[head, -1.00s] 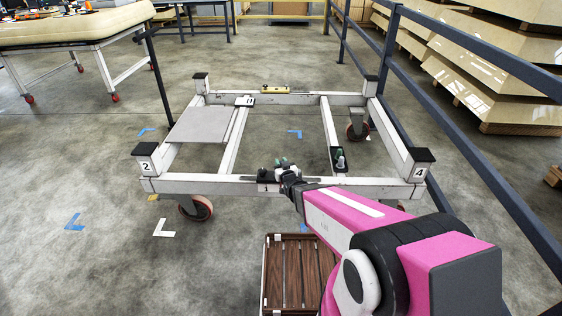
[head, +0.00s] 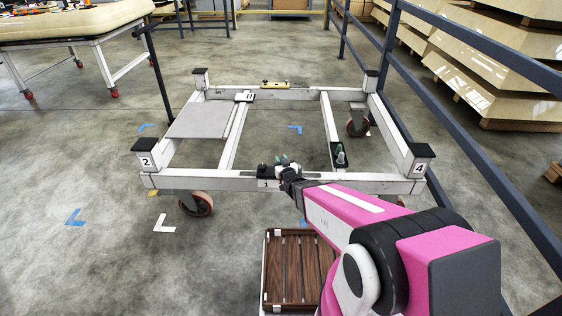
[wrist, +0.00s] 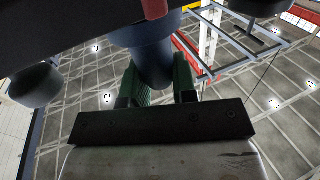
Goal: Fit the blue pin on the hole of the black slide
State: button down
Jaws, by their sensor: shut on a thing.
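My gripper (head: 284,168) is at the middle of the trolley's near beam. In the wrist view its green-padded fingers (wrist: 158,82) are shut on a blue-grey round piece, which looks like the blue pin (wrist: 150,55). In the head view my wrist covers most of the pin. A small black part on the near beam, just left of my gripper, looks like the black slide (head: 264,171). A dark mass fills the upper left of the wrist view, close to the pin. I cannot see the hole, nor tell whether the pin is in it.
The white trolley frame (head: 210,181) has black-capped corner posts. A black tray (head: 338,164) with small bottle-like pieces sits on its right crossbar. A slatted wooden crate (head: 290,290) stands below my arm. A dark railing (head: 470,170) runs along the right.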

dwell(0.3)
jog(key=c, duration=0.8)
grip_release()
jog(key=shift+c, duration=0.2)
jog(key=shift+s, duration=0.1)
jog(key=v, duration=1.1)
jog(key=w+d+m+g+h, duration=0.2)
jog(key=d+g+h, duration=0.3)
jog(key=d+g, duration=0.35)
jog(key=s+d+r+m+g, duration=0.1)
jog(key=s+d+r+g, duration=0.6)
jog(key=s+g, duration=0.1)
jog(key=shift+s+r+m+g+h, duration=0.2)
jog(key=shift+s+m+g+h, duration=0.15)
jog(key=shift+s, duration=0.55)
